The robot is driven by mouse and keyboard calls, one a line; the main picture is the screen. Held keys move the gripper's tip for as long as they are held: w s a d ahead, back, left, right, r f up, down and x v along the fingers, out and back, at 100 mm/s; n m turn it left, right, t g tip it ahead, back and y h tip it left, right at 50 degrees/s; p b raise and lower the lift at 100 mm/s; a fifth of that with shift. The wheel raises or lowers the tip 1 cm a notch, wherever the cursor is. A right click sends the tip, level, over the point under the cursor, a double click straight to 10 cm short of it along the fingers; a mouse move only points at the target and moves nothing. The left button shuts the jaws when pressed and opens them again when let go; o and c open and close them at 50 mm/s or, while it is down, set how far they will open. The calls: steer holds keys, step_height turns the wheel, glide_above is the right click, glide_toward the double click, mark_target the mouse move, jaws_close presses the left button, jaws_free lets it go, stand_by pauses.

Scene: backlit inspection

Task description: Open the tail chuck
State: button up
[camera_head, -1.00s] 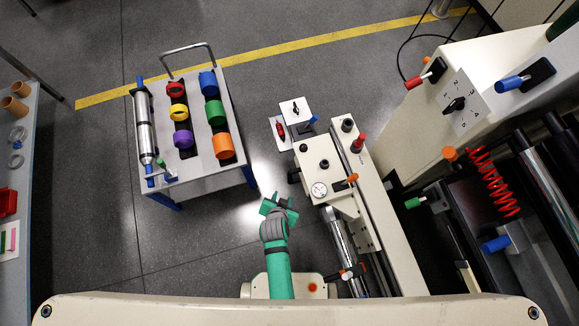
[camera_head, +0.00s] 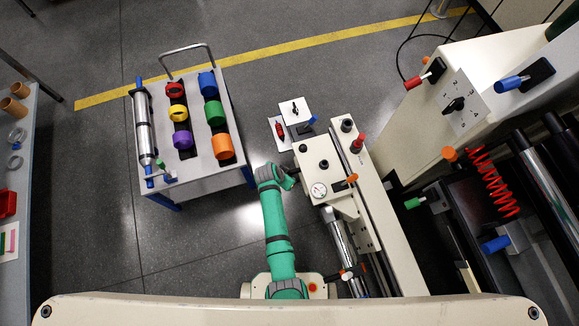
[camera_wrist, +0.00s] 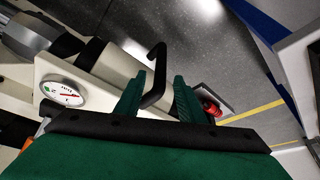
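A beige machine housing (camera_head: 322,165) with a round dial gauge (camera_head: 319,190) stands right of centre in the head view. I take it for the tail chuck's housing, though no label shows. In the wrist view the gauge (camera_wrist: 62,94) is at left, and a bent black handle (camera_wrist: 158,62) sticks out from the housing. My gripper (camera_wrist: 160,78) has its two green fingers apart, with the handle's bar in the gap between them. I cannot tell whether either finger touches it. In the head view my gripper (camera_head: 288,178) is at the housing's left side, its fingers mostly hidden.
An orange-tipped lever (camera_head: 351,178) and a red knob (camera_head: 358,144) are on the machine. A trolley (camera_head: 194,150) with coloured cylinders stands left. Small plates (camera_head: 296,111) lie beyond the housing. Open floor (camera_head: 215,235) separates trolley and machine.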

steer(key=shift+x, duration=2.7)
jaws_close()
